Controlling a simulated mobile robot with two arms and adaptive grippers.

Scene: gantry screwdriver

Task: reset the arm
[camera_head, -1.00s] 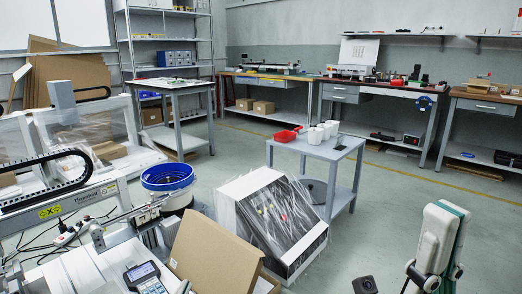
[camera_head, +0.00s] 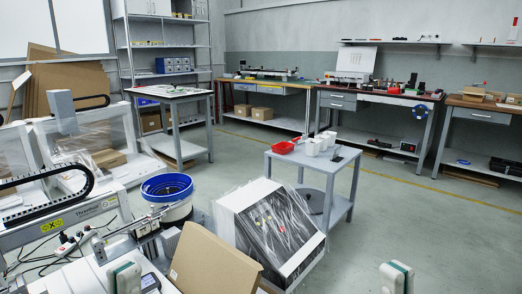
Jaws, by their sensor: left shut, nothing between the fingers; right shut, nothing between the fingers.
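Only small parts of my two arms show, at the bottom edge of the head view. A white link with a green edge, part of my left arm (camera_head: 125,277), stands in front of the gantry machine at the lower left. A similar white and green link of my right arm (camera_head: 397,278) stands over bare floor at the lower right. Neither gripper is in the picture, so their fingers are hidden below the frame.
At the left is the gantry screwdriver machine (camera_head: 62,222) with a blue-rimmed bowl (camera_head: 167,187). A cardboard box (camera_head: 213,262) and a plastic-wrapped case (camera_head: 270,228) stand at centre. A grey side table (camera_head: 338,160) is behind them. Floor at the right is clear.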

